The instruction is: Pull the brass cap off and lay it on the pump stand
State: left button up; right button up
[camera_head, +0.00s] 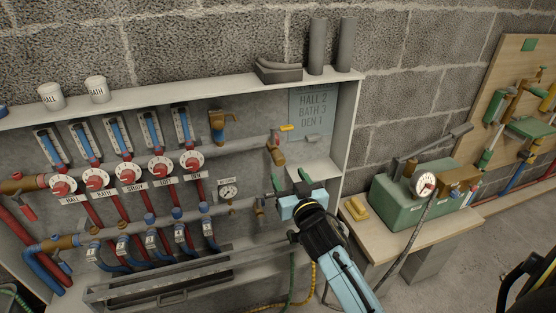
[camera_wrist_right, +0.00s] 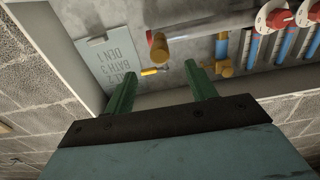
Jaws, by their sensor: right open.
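A brass fitting (camera_head: 277,156) ends the upper manifold bar, below a yellow lever (camera_head: 286,128). A smaller brass piece (camera_head: 260,204) shows near the lower bar's end, partly behind my right gripper; I cannot tell for sure which is the cap. My right gripper (camera_head: 291,180) is open and empty in front of the cabinet's right part. In the wrist view its green fingers (camera_wrist_right: 160,78) stand apart, with the upper brass fitting (camera_wrist_right: 158,48) beyond them. The pump stand (camera_head: 416,239), a wooden-topped table, stands right of the cabinet. My left gripper is not in view.
A green pump (camera_head: 409,204) with a gauge fills much of the stand; a yellow block (camera_head: 355,208) lies at its left edge. Red-knobbed valves (camera_head: 126,176) and pipes line the cabinet. A tool board (camera_head: 520,110) leans at right.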

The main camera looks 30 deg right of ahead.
aim_at(281, 163)
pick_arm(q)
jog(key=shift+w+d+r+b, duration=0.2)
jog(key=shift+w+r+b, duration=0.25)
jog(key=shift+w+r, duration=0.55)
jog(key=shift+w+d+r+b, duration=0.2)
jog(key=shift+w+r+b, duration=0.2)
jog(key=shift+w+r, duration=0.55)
pick_arm(e)
jog(key=shift+x, duration=3.7)
pick_arm(q)
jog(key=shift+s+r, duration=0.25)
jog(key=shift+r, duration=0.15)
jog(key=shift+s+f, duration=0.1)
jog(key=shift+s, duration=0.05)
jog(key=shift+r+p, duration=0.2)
jog(key=shift+p, duration=0.2)
pick_arm(e)
jog(key=shift+c, duration=0.2)
